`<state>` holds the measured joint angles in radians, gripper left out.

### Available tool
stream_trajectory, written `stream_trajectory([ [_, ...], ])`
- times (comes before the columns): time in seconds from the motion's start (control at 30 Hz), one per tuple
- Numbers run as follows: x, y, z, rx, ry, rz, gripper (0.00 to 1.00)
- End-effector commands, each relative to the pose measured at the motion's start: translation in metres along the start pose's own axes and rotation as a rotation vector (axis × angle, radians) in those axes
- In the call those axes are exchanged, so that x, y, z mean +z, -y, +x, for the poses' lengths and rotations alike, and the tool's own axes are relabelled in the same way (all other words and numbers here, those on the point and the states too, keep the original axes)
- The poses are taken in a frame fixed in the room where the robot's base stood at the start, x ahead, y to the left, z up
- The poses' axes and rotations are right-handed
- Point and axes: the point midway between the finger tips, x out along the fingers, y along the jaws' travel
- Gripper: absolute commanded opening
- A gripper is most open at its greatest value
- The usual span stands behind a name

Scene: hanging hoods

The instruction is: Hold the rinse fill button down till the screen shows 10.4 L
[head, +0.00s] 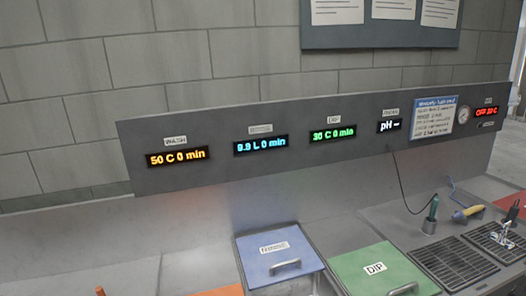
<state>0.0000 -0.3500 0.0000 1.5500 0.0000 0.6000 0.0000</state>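The blue screen (261,146) on the grey back panel reads "9.9 L 0 min". The small label above it is too blurred to read, but this screen shows litres. A blue lid (278,251) with a handle lies below it. I cannot make out a rinse fill button in this view. My gripper does not show in the view, so its place relative to the panel cannot be seen.
An orange WASH screen (178,158), a green DIP screen (333,134), a pH screen (389,126) and a red OFF screen (486,111) line the panel. A green DIP lid (384,272), black grates (455,262) and a yellow-handled tool (468,212) are at right.

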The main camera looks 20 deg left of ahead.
Motion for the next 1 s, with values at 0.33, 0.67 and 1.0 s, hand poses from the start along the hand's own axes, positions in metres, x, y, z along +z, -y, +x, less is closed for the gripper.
stream_trajectory([
  [0.33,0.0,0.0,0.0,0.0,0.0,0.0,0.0],
  [0.67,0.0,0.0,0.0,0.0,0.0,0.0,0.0],
  [1.0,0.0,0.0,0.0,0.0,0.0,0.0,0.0],
])
